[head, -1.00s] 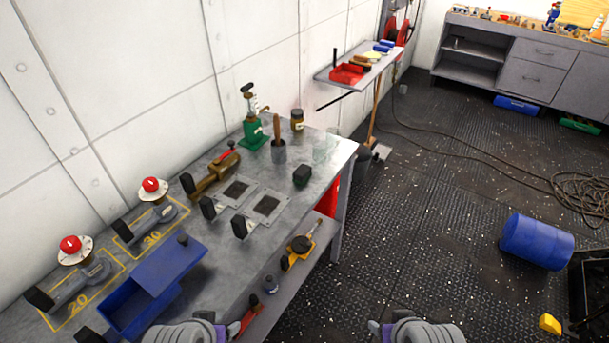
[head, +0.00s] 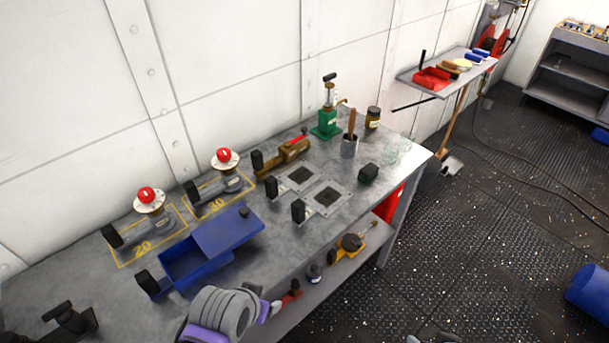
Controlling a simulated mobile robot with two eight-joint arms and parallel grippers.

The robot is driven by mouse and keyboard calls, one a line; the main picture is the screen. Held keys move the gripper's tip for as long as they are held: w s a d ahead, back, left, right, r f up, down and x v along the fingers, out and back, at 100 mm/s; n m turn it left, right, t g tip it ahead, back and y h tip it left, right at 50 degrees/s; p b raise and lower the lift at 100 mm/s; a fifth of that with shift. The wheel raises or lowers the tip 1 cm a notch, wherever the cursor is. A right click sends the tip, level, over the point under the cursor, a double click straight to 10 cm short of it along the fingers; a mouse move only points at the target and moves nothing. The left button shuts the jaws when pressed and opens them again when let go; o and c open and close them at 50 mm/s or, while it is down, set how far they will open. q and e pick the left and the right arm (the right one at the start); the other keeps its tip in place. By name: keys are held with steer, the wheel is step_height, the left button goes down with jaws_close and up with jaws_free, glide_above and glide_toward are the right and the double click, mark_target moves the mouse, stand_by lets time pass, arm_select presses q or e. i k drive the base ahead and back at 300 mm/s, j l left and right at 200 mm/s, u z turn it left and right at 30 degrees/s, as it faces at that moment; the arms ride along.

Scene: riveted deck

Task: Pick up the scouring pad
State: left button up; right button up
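A small dark green block (head: 369,172), which looks like the scouring pad, lies on the grey workbench (head: 345,225) near its right end. It is right of two square plates and in front of the brush pot. My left gripper (head: 270,308) is low in the picture at the bench's front edge, beside the blue bin and well short of the block. Its fingers are not clear enough to show whether they are open. Only a sliver of my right arm's end (head: 432,338) shows at the bottom edge, over the floor; its fingers cannot be made out.
An open blue bin (head: 203,266) and two red-knobbed valves (head: 147,196) stand on the bench's left half. A green pump (head: 327,122), a brush pot (head: 349,146) and a brown jar (head: 373,118) stand behind the block. A lower shelf holds tools. The floor (head: 480,240) to the right is mostly clear.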

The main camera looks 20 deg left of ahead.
mark_target(368, 173)
steer(key=i+l+z, duration=0.1)
steer(key=i+l, duration=0.15)
steer(key=i+l+z, duration=0.1)
steer(key=i+l, duration=0.15)
steer(key=i, duration=0.25)
steer(key=i+l+z, duration=0.15)
steer(key=i, duration=0.2)
